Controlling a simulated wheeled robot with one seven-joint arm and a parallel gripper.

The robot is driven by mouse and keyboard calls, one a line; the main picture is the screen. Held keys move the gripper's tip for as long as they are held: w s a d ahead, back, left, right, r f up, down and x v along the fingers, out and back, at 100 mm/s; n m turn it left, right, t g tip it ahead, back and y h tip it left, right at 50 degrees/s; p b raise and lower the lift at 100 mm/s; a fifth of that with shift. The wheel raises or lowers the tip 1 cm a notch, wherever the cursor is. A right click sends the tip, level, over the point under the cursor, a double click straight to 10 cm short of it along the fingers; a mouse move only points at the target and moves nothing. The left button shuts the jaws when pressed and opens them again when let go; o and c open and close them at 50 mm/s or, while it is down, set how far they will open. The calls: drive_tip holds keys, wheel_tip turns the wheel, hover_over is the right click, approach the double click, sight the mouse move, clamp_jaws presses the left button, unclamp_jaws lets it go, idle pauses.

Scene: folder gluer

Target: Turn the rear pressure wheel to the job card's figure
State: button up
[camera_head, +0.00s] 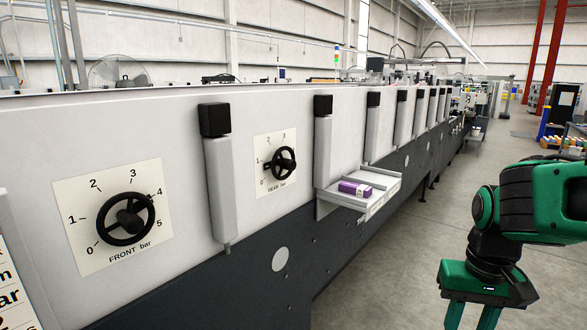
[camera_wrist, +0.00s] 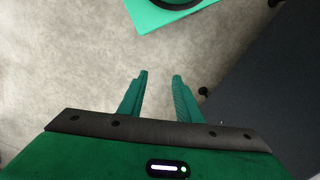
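The rear pressure wheel (camera_head: 284,163) is a small black handwheel on a white dial plate marked REAR bar (camera_head: 262,148), on the machine's pale side panel. Its pointer setting is too small to read surely. The front pressure wheel (camera_head: 126,219) is a larger black handwheel on a FRONT bar plate with figures 0 to 5. The job card (camera_head: 12,290) is cut off at the left edge; only parts of its text show. My green gripper (camera_head: 472,318) points down at the lower right, well apart from both wheels. In the wrist view its fingers (camera_wrist: 160,85) are apart and empty over bare floor.
A pale tray (camera_head: 378,201) sticks out of the machine right of the rear wheel, with a purple-and-white carton (camera_head: 355,188) on it. Upright grey posts with black caps (camera_head: 217,170) stand out from the panel beside the dials. The grey floor (camera_head: 400,270) between machine and arm is clear.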

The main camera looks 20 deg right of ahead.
drive_tip(key=shift+o, duration=1.8)
drive_tip(key=shift+s+r, duration=0.2)
drive_tip(key=shift+s, duration=0.05)
drive_tip(key=n+t+y, duration=1)
drive_tip(key=n+t, duration=0.5)
drive_tip(key=n, duration=0.1)
approach(294, 165)
drive_tip(key=x, duration=0.9)
drive_tip(key=shift+w+a+f, duration=0.1)
drive_tip(key=shift+w+a, duration=0.05)
drive_tip(key=shift+w, duration=0.1)
drive_tip(key=c, duration=1.1)
